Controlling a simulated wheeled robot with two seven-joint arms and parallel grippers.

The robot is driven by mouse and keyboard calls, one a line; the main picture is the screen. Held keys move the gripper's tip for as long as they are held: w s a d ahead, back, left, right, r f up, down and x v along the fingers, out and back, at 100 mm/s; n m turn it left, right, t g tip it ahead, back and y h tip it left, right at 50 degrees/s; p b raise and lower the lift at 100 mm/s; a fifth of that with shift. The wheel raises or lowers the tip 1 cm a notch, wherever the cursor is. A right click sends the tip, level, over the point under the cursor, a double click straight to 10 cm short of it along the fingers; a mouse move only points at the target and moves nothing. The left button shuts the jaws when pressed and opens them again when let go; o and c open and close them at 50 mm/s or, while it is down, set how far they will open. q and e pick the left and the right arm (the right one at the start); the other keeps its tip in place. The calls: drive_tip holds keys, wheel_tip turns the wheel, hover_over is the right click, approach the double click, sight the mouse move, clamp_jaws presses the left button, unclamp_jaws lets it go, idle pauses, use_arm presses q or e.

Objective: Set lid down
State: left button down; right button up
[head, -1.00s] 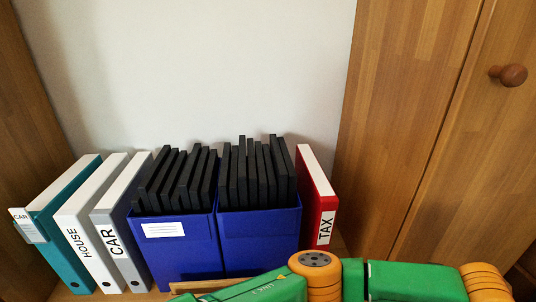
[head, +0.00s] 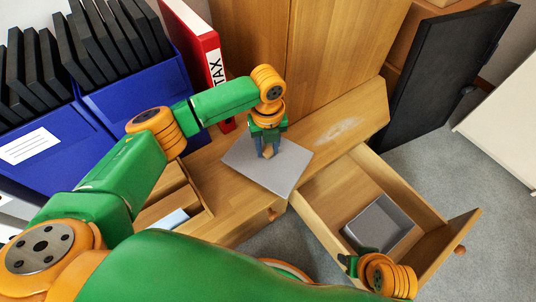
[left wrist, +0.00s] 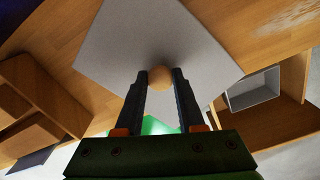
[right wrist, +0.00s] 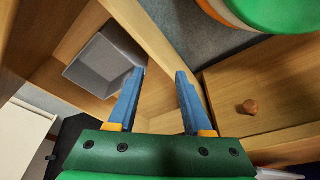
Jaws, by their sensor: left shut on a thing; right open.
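The lid (head: 255,170) is a flat grey square plate with a round wooden knob, also in the left wrist view (left wrist: 115,50). My left gripper (head: 268,152) is shut on the knob (left wrist: 159,77), with a finger on each side. The lid looks level over the wooden cabinet top (head: 335,125); I cannot tell whether it touches. An open grey box (head: 373,232) sits in the pulled-out drawer at the right; it also shows in the right wrist view (right wrist: 103,68). My right gripper (right wrist: 154,82) is open and empty near the drawer.
Blue file boxes (head: 125,125) and a red TAX binder (head: 196,55) stand behind my left arm. Another open drawer (head: 180,205) is left of the lid. A tall dark panel (head: 440,75) stands at the right. The cabinet top right of the lid is clear.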

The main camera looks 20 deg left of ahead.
sight(268, 150)
use_arm(q)
wheel_tip(268, 150, down, 3)
drive_tip(key=shift+r+b, duration=0.1)
drive_tip(key=shift+b, duration=0.5)
drive_tip(key=shift+d+r, duration=0.1)
use_arm(e)
drive_tip(key=r, duration=0.2)
drive_tip(key=r+t, duration=0.1)
drive_tip(key=shift+w+a+r, duration=0.15)
drive_tip(key=shift+w+r, duration=0.1)
drive_tip(key=shift+r, duration=0.15)
use_arm(q)
drive_tip(key=shift+f, duration=0.2)
drive_tip(key=c, duration=0.5)
unclamp_jaws()
use_arm(e)
drive_tip(key=shift+w, duration=0.1)
use_arm(q)
drive_tip(key=shift+r, duration=0.15)
